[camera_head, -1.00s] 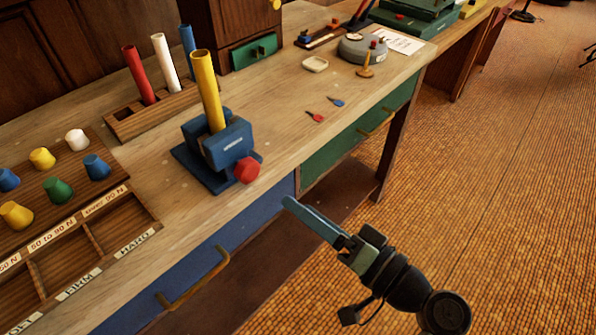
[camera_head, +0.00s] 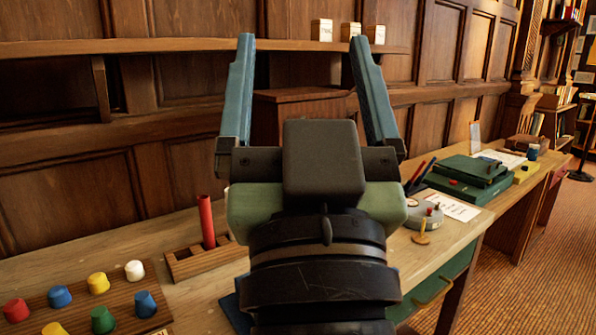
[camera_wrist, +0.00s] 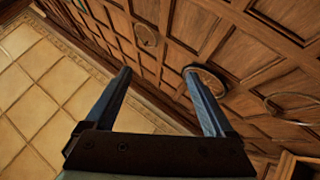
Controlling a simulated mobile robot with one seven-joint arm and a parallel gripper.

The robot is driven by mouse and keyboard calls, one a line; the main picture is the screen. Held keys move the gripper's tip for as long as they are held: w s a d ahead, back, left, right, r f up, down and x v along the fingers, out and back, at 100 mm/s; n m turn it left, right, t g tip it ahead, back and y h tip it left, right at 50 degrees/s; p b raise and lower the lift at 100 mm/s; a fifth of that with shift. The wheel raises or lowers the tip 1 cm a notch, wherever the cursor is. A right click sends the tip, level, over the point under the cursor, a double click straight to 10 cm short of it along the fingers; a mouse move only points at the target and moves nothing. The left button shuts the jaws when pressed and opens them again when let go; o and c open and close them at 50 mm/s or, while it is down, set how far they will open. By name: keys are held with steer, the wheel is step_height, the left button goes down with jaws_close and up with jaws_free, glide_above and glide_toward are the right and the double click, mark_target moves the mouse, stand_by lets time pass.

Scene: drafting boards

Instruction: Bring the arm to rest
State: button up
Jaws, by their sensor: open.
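My gripper (camera_head: 305,90) stands raised in the middle of the head view, its two blue fingers pointing up and spread wide apart. Nothing is between the fingers. It is high in front of the wooden wall panelling and above the workbench (camera_head: 190,208). In the wrist view my gripper (camera_wrist: 160,85) also shows open and empty, with wood panelling and a tiled surface beyond it. My arm hides the middle of the bench, including most of the blue vise and the yellow tube seen earlier.
Coloured knobs (camera_head: 60,295) sit on a wooden board at the lower left. A red tube (camera_head: 206,222) stands in a wooden rack (camera_head: 190,262). A round grey device (camera_head: 424,214) and a green case (camera_head: 467,180) are on the right. A shelf (camera_head: 190,45) runs along the wall behind the gripper.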

steer(key=s+r+p, duration=0.1)
steer(key=r+p, duration=0.6)
steer(key=r, duration=0.2)
steer(key=s+r+t+h+p, duration=0.1)
steer(key=s+r+p, duration=0.1)
steer(key=r+p, duration=0.5)
step_height(320, 180, up, 2)
steer(key=shift+s+a+r+t+p, duration=0.1)
steer(key=shift+s+a+t+p, duration=0.15)
steer(key=shift+s+t+p, duration=0.1)
stand_by(3.6)
